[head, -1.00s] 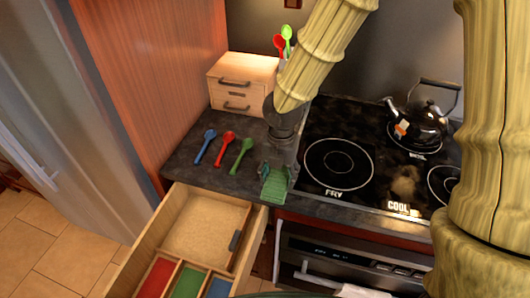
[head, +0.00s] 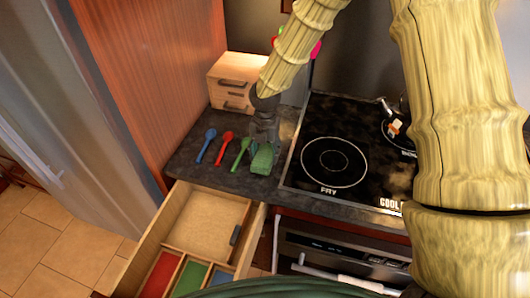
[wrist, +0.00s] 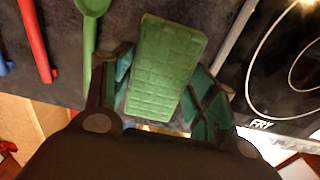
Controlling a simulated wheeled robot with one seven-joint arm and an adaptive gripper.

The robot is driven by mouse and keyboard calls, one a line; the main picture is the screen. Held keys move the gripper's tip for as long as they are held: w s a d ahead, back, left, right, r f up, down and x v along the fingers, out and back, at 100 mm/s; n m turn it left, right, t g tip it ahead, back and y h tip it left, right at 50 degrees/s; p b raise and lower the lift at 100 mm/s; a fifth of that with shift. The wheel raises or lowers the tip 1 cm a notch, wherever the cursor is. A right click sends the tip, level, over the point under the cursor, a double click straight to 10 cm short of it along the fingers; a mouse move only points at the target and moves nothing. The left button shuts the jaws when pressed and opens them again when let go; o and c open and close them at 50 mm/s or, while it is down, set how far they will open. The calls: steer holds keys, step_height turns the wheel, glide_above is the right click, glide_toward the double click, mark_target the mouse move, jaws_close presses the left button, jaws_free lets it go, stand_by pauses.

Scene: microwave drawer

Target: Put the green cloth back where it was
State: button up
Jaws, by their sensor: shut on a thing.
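The green cloth (wrist: 165,70) is a flat, grid-patterned green piece between the fingers of my gripper (wrist: 160,90) in the wrist view. In the head view the cloth (head: 262,160) is at the front edge of the dark counter, left of the stove. My gripper (head: 264,146) is shut on it, pointing down at the counter. I cannot tell whether the cloth touches the counter. An open drawer (head: 160,225) lies below, with a bare wooden section at the back and red, green and blue compartments at the front.
Blue (head: 206,143), red (head: 223,149) and green (head: 241,152) spoons lie on the counter just left of my gripper. A small wooden drawer box (head: 232,80) stands behind. The stove (head: 330,165) with a black kettle (head: 393,125) is at right. An oven handle (head: 345,278) is below.

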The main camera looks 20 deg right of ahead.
mark_target(265, 153)
steer(key=shift+f, duration=0.85)
steer(key=shift+f, duration=0.1)
steer(key=o, duration=0.9)
step_height(265, 153, up, 12)
steer(key=b, duration=0.2)
steer(key=shift+r+b, duration=0.2)
steer(key=shift+b, duration=0.1)
